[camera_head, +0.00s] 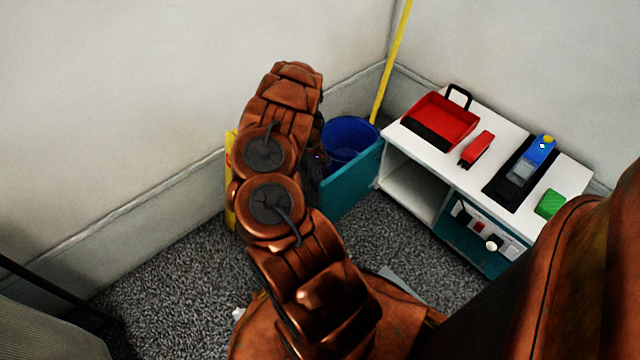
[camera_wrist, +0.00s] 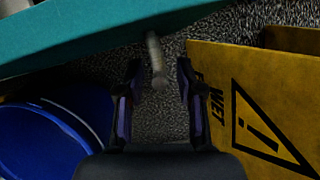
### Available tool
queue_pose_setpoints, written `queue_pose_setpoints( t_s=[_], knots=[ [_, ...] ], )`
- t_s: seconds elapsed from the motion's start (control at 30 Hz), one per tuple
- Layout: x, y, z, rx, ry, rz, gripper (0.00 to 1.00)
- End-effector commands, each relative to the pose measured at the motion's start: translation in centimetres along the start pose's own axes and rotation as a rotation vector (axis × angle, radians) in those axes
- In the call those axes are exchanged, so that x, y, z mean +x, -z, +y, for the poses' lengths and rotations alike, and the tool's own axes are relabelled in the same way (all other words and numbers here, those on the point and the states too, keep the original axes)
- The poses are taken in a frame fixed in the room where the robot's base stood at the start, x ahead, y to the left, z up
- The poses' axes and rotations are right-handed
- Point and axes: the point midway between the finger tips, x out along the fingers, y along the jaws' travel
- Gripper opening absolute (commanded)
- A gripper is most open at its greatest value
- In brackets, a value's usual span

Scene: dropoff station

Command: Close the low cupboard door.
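The teal cupboard door (camera_head: 350,187) stands wide open, reaching out from the left end of the low white cupboard (camera_head: 408,188). In the wrist view the door (camera_wrist: 90,30) crosses the top, with a pale rod-like handle (camera_wrist: 155,58) sticking out from it. My gripper (camera_wrist: 158,75) is open, its dark fingers one on each side of the handle's end, with gaps showing; I cannot tell whether they touch it. In the head view my gripper (camera_head: 316,165) is mostly hidden behind my arm, near the door's outer end.
A blue bucket (camera_head: 350,135) stands behind the open door. A yellow wet-floor sign (camera_wrist: 255,105) stands close on the other side of my gripper. A red dustpan (camera_head: 440,118), a red item, a blue bottle and a green sponge lie on top.

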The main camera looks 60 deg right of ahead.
Motion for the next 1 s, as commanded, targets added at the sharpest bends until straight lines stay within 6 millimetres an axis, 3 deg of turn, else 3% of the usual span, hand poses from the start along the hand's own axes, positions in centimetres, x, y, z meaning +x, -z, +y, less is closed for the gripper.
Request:
queue_pose_setpoints(
  t_s=[0.3,0.67,1.0],
  knots=[
    [0.48,0.0,0.0,0.001,0.0,0.001,0.37],
    [0.47,-0.02,0.0,0.001,0.0,0.0,0.0],
    [0.46,-0.01,0.02,0.001,0.0,0.0,0.0]
  ],
)
